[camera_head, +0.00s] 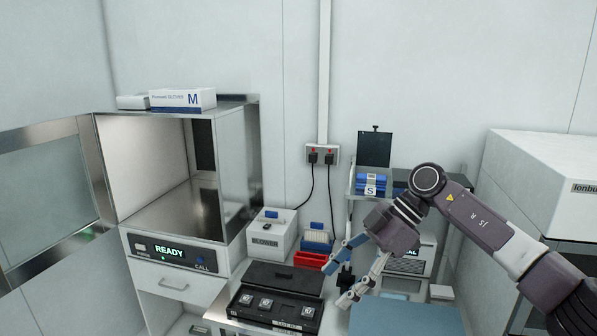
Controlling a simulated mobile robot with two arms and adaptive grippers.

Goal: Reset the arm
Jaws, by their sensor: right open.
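My right gripper (347,277) comes in from the right on my arm. It is open, with its fingers spread and nothing between them. It hangs above the bench, in front of the shelf and to the right of a black tray (252,311). The tray holds several small square parts and has a dark open lid. My left gripper is not in view.
At left stands a metal cabinet (240,165) with its door (50,185) open and a "READY" panel (170,251). A glove box (182,100) lies on top. A white machine (545,175) stands at right.

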